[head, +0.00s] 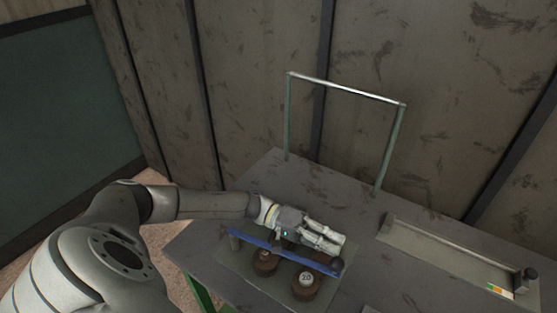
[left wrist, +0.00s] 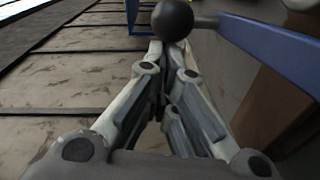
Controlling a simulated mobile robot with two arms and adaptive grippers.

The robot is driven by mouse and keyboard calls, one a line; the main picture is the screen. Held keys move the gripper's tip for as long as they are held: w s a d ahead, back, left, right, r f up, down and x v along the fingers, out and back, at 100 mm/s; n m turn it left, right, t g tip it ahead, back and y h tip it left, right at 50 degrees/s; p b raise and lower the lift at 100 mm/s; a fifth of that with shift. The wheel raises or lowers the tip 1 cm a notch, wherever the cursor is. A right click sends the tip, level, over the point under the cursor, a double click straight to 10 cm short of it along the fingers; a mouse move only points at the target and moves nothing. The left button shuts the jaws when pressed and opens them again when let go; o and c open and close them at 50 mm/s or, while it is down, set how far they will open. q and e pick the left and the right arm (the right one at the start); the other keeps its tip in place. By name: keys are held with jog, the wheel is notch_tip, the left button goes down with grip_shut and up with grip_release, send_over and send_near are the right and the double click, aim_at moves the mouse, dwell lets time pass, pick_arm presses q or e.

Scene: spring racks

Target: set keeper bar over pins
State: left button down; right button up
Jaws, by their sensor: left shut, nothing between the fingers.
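The blue keeper bar (head: 285,250) lies across above two brown weights, from a grey post (head: 234,241) at its left end to a dark round knob (head: 337,265) at its right end. Whether its ends sit over pins is too small to tell. My left gripper (head: 335,241) is shut and empty, just behind the bar's right half. In the left wrist view the blue bar runs in from the upper right to a dark ball (left wrist: 172,19), just beyond the fingertips (left wrist: 171,55); I cannot tell if they touch. My right gripper is out of view.
One weight (head: 306,286) marked 20 and a smaller weight (head: 266,263) stand under the bar on a mat. A green frame with a metal top rail (head: 345,87) rises from the table behind. A long shallow tray (head: 440,247) lies at the right. Bare table (head: 270,180) shows at the back left.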

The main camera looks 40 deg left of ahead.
aim_at(330, 263)
pick_arm(q)
jog(key=s+m+g, duration=0.1)
jog(key=s+d+g, duration=0.1)
jog(key=s, duration=0.1)
jog(key=shift+s+d+m, duration=0.2)
jog(key=shift+s+m, duration=0.1)
jog(key=shift+m, duration=0.1)
jog(key=shift+s+d+f+g, duration=0.1)
jog(key=shift+s+g, duration=0.1)
jog(key=shift+g, duration=0.3)
jog(key=shift+p, duration=0.3)
jog(key=shift+s+d+f, duration=0.1)
jog(key=shift+s+f, duration=0.05)
jog(key=shift+s, duration=0.05)
jog(key=shift+a, duration=0.3)
jog(key=a+r, duration=0.1)
jog(key=a, duration=1)
jog(key=shift+w+a, duration=0.2)
jog(key=shift+a, duration=0.2)
